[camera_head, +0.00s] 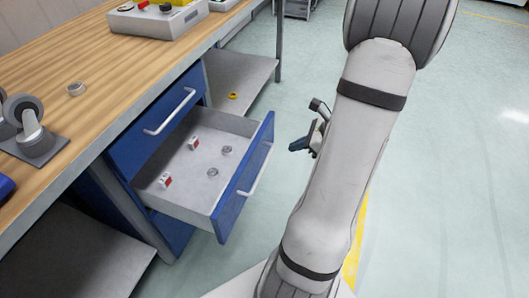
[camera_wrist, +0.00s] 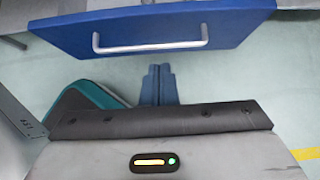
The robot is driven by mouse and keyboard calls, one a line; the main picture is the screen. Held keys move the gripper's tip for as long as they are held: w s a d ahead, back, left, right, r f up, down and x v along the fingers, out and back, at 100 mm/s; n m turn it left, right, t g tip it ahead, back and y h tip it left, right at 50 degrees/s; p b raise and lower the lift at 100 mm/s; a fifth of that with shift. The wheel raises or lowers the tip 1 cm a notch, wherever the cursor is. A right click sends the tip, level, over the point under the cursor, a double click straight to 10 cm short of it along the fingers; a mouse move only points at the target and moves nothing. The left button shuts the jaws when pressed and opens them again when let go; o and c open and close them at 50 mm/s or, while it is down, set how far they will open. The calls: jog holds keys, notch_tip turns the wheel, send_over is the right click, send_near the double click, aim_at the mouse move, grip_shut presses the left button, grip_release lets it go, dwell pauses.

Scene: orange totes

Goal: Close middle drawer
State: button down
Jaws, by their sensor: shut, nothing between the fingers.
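The middle drawer (camera_head: 206,158) is pulled out from the blue cabinet under the workbench in the head view. Its blue front with a silver handle faces right toward my arm. Two small red-and-white boxes (camera_head: 193,143) and two small round metal parts (camera_head: 227,150) lie inside it. The drawer front (camera_wrist: 150,31) and its handle (camera_wrist: 150,47) fill the top of the wrist view. My gripper (camera_wrist: 159,72) is shut and empty, with its blue fingertips just short of the drawer front and apart from the handle. In the head view my gripper (camera_head: 297,146) shows partly behind my arm.
The drawer above (camera_head: 158,115) is shut. A lower shelf (camera_head: 236,78) holds a small yellow item. The floor right of the drawer is clear.

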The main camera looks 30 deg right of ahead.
jog(key=b, duration=0.3)
send_near(254, 154)
notch_tip(254, 154, down, 4)
jog(key=shift+w+a+f, duration=0.15)
jog(key=shift+w+a, duration=0.85)
jog(key=shift+w, duration=0.05)
jog(key=shift+w+a, duration=0.35)
jog(key=shift+w, duration=0.1)
jog(key=shift+w, duration=0.1)
